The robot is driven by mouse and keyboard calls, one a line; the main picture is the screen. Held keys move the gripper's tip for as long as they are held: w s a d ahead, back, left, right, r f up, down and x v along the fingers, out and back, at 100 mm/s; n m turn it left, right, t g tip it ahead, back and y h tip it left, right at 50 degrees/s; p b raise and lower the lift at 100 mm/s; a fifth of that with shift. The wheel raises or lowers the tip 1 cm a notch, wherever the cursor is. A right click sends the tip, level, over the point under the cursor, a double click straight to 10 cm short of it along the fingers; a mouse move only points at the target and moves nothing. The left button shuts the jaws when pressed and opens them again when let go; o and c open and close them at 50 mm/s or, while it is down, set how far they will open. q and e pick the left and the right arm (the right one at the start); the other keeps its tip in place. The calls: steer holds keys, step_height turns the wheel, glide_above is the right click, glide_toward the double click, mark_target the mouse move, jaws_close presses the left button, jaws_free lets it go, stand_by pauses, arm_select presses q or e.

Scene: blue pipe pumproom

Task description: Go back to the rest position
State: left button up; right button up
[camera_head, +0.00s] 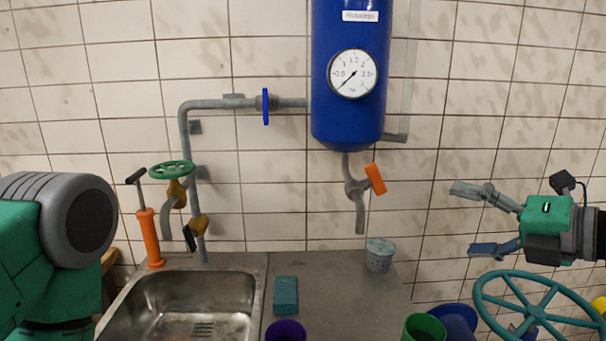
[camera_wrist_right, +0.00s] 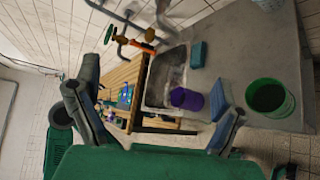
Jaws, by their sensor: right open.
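My right gripper (camera_head: 474,219) is at the right side of the head view, pointing left, with its two fingers spread wide and nothing between them. It is in front of the tiled wall, above a teal handwheel (camera_head: 537,306). In the right wrist view, the open fingers of the right gripper (camera_wrist_right: 160,95) frame the sink and counter, and they touch nothing that I can see. Part of my left arm fills the lower left of the head view. My left gripper is not visible.
A sink (camera_head: 185,300) and grey counter (camera_head: 345,285) lie below. On the counter are a blue-green sponge (camera_head: 285,295), a grey-teal cup (camera_head: 380,255), a purple cup (camera_head: 286,331) and a green cup (camera_head: 424,327). A blue tank (camera_head: 345,110) hangs on the wall.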

steer(key=s+f+m+g+h+b, duration=0.3)
steer(key=f+m, duration=0.6)
steer(key=f, duration=0.7)
steer(key=s+f+m+g+h+b, duration=0.2)
steer(key=s+f+m, duration=0.45)
steer(key=f, duration=0.95)
steer(key=s+d+f+m+g+h+b, duration=0.3)
steer(key=s+f+m+g+h, duration=0.1)
steer(key=s+f+m, duration=1)
steer(key=s+f+g, duration=0.1)
steer(key=s+f, duration=0.3)
steer(key=f, duration=0.1)
steer(key=shift+d+g+h, duration=0.2)
steer(key=shift+g+h, duration=0.1)
steer(key=shift+g, duration=0.1)
